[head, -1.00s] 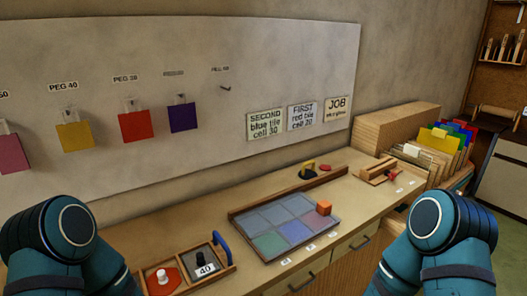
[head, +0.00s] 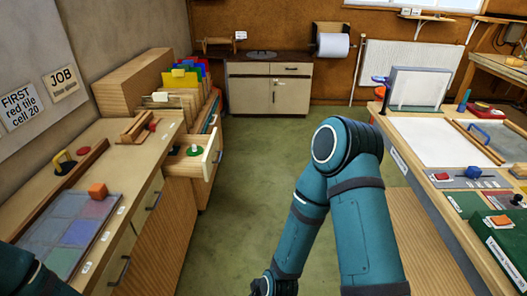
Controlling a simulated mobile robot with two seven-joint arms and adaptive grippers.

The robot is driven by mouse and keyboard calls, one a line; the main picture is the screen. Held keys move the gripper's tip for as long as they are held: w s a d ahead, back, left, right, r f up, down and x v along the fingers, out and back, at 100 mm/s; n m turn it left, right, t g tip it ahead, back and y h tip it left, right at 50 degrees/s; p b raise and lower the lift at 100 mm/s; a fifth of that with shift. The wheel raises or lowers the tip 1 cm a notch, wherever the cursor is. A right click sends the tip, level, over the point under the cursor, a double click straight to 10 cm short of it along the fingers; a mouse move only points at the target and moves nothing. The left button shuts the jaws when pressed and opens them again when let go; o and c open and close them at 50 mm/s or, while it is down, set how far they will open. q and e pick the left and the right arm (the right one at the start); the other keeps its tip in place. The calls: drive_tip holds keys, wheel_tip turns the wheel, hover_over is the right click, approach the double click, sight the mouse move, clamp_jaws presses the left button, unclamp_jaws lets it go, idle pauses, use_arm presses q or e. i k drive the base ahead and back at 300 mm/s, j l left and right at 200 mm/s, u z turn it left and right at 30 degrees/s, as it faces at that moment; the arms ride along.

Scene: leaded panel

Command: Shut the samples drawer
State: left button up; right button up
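A drawer (head: 212,156) with a pale front stands pulled out from the far end of the left bench, below the colored folders. My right arm hangs in the middle of the view, apart from the drawer. Its dark gripper (head: 272,287) is partly cut off at the bottom edge, and its opening cannot be told. Only a piece of my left arm shows at the lower left corner; its gripper is out of view.
Green floor (head: 255,180) lies clear between the benches. A second bench (head: 425,135) stands right; a cabinet (head: 268,90) stands behind.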

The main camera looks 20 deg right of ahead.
sight(182, 166)
drive_tip(key=z, duration=0.3)
drive_tip(key=i+j, duration=0.1)
drive_tip(key=i, duration=0.95)
drive_tip(key=i+j+z, duration=0.1)
drive_tip(key=i, duration=1)
